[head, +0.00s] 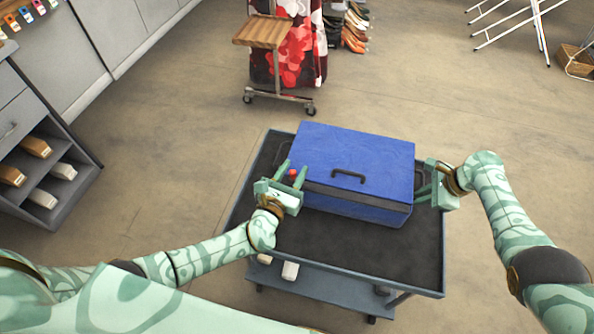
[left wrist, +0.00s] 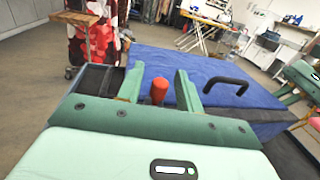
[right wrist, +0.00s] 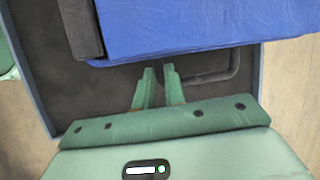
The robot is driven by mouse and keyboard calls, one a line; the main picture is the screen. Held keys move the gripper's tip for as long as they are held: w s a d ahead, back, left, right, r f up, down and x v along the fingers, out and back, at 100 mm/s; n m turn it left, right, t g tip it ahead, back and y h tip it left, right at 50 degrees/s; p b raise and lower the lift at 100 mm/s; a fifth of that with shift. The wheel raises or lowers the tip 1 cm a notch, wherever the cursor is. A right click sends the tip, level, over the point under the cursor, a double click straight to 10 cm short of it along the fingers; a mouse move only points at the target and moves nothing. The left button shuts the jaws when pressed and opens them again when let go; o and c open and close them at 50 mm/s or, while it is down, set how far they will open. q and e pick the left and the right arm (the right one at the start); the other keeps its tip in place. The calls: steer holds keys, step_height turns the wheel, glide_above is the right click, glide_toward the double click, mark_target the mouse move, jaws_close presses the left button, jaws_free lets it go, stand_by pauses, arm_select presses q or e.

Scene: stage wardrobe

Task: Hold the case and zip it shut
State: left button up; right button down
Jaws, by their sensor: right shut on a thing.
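The blue case (head: 362,152) lies on a trolley, with a dark carrying handle (head: 348,175) on it. It also shows in the left wrist view (left wrist: 205,68) and the right wrist view (right wrist: 180,25). A dark band runs along its side below the top. A red zip pull (head: 292,173) is at the case's left end; it shows in the left wrist view (left wrist: 159,90) between my left fingers. My left gripper (head: 294,169) is open, its fingers apart on both sides of the pull.
The trolley (head: 335,243) has a dark top with a raised rim, bare in front of the case. A shoe cabinet (head: 45,150) stands at left. A stand with a wooden shelf (head: 262,32) and a red patterned garment (head: 293,50) is behind.

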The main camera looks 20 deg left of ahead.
mark_target(343, 193)
arm_select(q)
jaws_close()
steer(key=d, duration=1.3)
steer(key=shift+d, duration=0.3)
jaws_free()
steer(key=shift+s, duration=0.15)
steer(key=s+a, duration=0.2)
steer(key=s, duration=0.9)
steer(key=shift+s, duration=0.3)
steer(key=shift+o, duration=0.3)
